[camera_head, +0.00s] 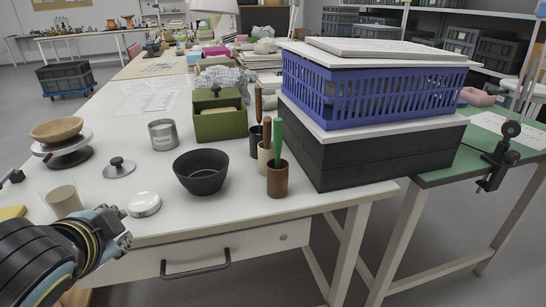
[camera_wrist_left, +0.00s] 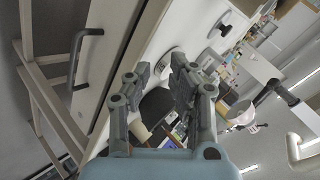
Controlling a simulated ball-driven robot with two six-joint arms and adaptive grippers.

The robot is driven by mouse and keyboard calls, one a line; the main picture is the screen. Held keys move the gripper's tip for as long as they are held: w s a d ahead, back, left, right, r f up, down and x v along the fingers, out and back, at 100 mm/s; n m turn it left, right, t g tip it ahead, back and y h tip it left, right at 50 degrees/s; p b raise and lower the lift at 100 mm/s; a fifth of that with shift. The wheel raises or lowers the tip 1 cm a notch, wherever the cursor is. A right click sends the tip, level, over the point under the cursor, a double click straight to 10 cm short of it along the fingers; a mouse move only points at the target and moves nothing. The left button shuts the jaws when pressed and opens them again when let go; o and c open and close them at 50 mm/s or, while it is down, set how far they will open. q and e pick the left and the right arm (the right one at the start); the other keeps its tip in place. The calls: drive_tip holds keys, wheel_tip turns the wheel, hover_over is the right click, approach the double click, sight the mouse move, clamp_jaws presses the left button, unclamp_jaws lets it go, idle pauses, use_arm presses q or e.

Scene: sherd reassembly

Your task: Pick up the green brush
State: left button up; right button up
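The green brush (camera_head: 277,139) stands upright in a brown cup (camera_head: 277,181) near the front right of the white table; its lower end is hidden inside the cup. My left gripper (camera_head: 122,228) is at the table's front left edge, well to the left of the brush. In the left wrist view my left gripper (camera_wrist_left: 155,76) has its two fingers apart with nothing held between them. The brush cannot be made out in the left wrist view. My right gripper is not in view.
A black bowl (camera_head: 201,172) stands left of the brown cup. Two more cups with brown-handled tools (camera_head: 266,131) stand just behind it. A black crate (camera_head: 372,146) under a blue basket (camera_head: 370,90) is close on the right. A silver-lidded item (camera_head: 144,204) lies near my left gripper.

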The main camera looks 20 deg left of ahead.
use_arm(q)
drive_tip(key=w+r+m+t, duration=0.1)
drive_tip(key=w+r+m, duration=0.1)
drive_tip(key=w+a+r+m+t+y, duration=0.1)
drive_tip(key=w+r+t, duration=0.1)
drive_tip(key=shift+w+a+r+m, duration=0.15)
drive_tip(key=shift+w+r+m, duration=0.1)
drive_tip(key=shift+m, duration=0.15)
drive_tip(key=w+d+r+m+t+h, duration=0.3)
drive_tip(key=w+d+r+m+t, duration=0.4)
drive_tip(key=m, duration=0.6)
drive_tip(key=m+g+h, duration=0.2)
drive_tip(key=m+h, duration=0.8)
drive_tip(key=m, duration=0.7)
approach(275, 139)
drive_tip(key=x, duration=1.1)
